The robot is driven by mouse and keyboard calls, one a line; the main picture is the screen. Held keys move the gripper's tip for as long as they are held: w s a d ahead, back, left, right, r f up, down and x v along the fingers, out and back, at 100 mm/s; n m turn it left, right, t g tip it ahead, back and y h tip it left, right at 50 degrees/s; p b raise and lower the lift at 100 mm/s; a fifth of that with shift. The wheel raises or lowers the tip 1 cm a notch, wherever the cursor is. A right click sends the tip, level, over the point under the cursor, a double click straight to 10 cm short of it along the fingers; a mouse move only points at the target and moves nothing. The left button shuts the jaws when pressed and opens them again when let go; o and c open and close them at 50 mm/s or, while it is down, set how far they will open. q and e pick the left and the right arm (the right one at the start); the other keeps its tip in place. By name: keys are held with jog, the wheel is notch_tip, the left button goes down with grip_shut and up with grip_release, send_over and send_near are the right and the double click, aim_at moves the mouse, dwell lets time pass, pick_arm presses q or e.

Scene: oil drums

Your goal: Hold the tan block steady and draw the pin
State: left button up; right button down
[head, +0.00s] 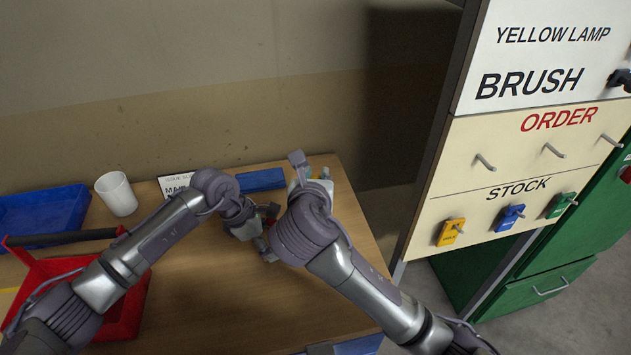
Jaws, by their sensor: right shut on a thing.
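My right gripper (318,184) is over the back right part of the wooden table. Its own wrist covers most of it. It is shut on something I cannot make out. I cannot make out the tan block or the pin; both arms block the view there. My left gripper (264,240) is just left of the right wrist, low over the table. Its fingers are partly hidden, and I cannot tell whether they are open or shut.
On the wooden table (200,290) are a white cup (116,194), a blue tray (40,208), a red carrier (125,305) with a dark handle, a lettered card (172,183) and a blue thing (260,180). A tool board (470,215) stands to the right. A wall is behind.

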pick_arm(q)
jog(key=o, duration=1.4)
jog(key=v, duration=1.2)
